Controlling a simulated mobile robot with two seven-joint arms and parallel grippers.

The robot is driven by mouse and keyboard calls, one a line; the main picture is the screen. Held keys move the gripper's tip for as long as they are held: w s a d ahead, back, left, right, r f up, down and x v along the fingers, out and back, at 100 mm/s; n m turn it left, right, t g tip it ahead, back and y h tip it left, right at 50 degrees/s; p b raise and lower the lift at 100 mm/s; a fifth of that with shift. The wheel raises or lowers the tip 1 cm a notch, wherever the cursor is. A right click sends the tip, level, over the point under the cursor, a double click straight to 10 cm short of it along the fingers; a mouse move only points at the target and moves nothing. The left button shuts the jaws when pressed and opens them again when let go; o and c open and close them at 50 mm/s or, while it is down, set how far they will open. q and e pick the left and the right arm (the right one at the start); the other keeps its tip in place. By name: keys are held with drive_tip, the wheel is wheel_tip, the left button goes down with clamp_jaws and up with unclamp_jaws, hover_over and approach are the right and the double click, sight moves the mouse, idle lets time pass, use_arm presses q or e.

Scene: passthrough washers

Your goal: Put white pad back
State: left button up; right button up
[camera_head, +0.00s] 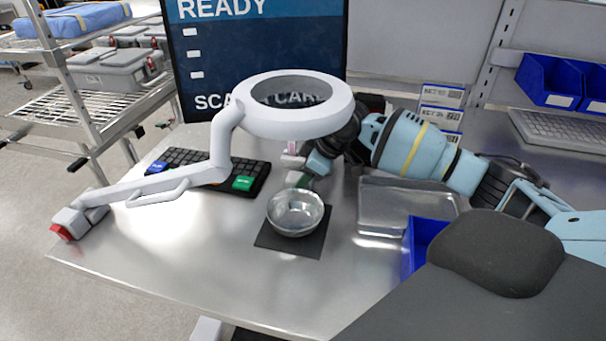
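My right gripper (302,168) reaches in from the right, behind the metal bowl (295,212) and partly under the white ring lamp (222,140). A small whitish piece (292,160) with a pinkish part above it shows at the gripper's tip. I cannot tell if this is the white pad or part of the gripper, nor if the fingers are shut on it. No other white pad can be made out. The bowl is upright and looks empty, on a dark square mat (292,244). My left gripper is not in view.
A dark keyboard (205,168) lies behind the lamp arm. A shallow metal tray (405,207) and a blue bin (424,238) stand right of the bowl. A monitor (262,50) stands at the back. The table's front left is clear.

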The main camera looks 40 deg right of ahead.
drive_tip(key=shift+o, duration=1.4)
drive_tip(key=shift+r, duration=0.1)
drive_tip(key=shift+d+r, duration=0.1)
drive_tip(key=shift+r, duration=0.15)
drive_tip(key=v, duration=1.1)
drive_tip(key=shift+r+p, duration=0.3)
drive_tip(key=shift+p, duration=0.05)
drive_tip(key=shift+s+d, duration=0.1)
drive_tip(key=shift+s, duration=0.05)
idle(0.3)
